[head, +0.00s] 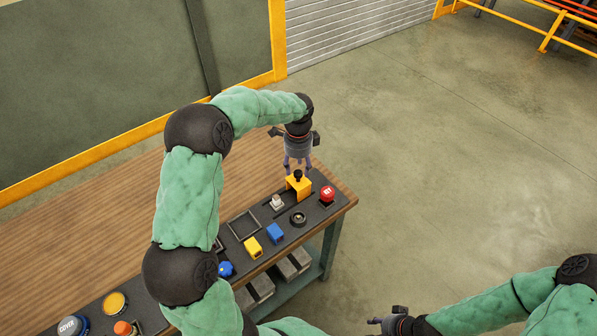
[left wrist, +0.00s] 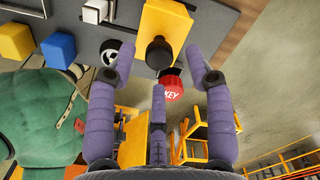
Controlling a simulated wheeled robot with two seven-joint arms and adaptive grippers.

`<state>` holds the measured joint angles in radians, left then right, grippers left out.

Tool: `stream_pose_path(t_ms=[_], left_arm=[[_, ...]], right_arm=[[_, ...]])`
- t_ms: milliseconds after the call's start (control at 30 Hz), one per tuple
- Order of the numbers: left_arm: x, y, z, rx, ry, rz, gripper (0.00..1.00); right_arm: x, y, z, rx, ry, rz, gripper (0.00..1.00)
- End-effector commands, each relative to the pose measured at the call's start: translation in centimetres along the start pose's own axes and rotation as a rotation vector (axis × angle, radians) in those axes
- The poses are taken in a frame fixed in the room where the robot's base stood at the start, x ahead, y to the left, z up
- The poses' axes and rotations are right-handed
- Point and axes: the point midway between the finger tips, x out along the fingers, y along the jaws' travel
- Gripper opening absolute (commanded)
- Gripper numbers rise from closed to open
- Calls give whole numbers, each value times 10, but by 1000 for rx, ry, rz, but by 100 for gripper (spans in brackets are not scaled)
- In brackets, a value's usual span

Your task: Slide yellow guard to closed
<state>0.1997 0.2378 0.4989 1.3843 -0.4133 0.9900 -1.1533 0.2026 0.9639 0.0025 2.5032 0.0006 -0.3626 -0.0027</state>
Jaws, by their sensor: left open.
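The yellow guard (head: 300,188) is a small block with a black knob (head: 298,175) on top, at the right end of the dark panel on the bench. My left gripper (head: 298,167) is just above it, fingers pointing down. In the left wrist view the guard (left wrist: 168,22) and its knob (left wrist: 159,53) lie between the spread purple fingers (left wrist: 157,66), which do not appear to grip them. Whether any finger touches the knob is unclear. My right gripper (head: 377,321) is low in the head view, away from the panel; its fingers are too small to read.
A red button (head: 327,194) sits right beside the guard. A grey switch (head: 277,202), a round black dial (head: 298,219), blue (head: 275,233) and yellow blocks (head: 253,247) are nearby on the panel. The floor right of the bench is clear.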

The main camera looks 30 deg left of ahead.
Motion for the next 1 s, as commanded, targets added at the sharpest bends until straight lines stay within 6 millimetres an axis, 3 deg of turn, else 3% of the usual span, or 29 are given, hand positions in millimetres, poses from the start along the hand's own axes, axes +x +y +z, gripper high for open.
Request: stream_pose_path(t_ms=[200, 567, 700, 767, 1000], left_arm=[[21, 0, 0, 0, 0, 1, 52], [24, 0, 0, 1, 0, -1, 52], [24, 0, 0, 1, 0, -1, 13], [24, 0, 0, 1, 0, -1, 0], [24, 3, 4, -1, 0, -1, 0]], right_arm=[[3, 1, 0, 0, 0, 0, 40], [4, 1, 0, 0, 0, 0, 40], [4, 1, 0, 0, 0, 0, 40], [4, 1, 0, 0, 0, 0, 40], [3, 1, 0, 0, 0, 0, 40]])
